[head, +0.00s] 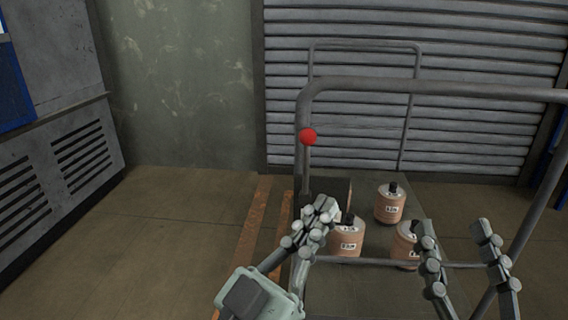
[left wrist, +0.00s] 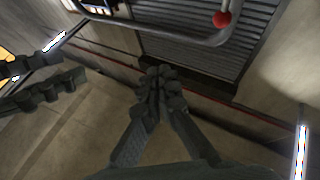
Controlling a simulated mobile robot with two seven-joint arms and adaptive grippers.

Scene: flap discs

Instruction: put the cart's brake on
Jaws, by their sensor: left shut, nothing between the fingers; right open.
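The cart (head: 430,87) stands in front of me, with a grey tube frame around a low deck. A red ball knob (head: 308,136) sits at the left upright of the near rail, on what looks like the brake lever; its rod is hard to tell from the upright. The knob also shows in the left wrist view (left wrist: 222,19), at the top. My left gripper (head: 328,208) is shut and empty, below the knob and apart from it; its closed fingers also show in the left wrist view (left wrist: 158,82). My right gripper (head: 456,228) is open and empty at the lower right.
A ribbed shutter (head: 450,45) is behind the cart. A grey vented cabinet (head: 50,150) stands at the left. The floor (head: 180,215) between cabinet and cart is clear.

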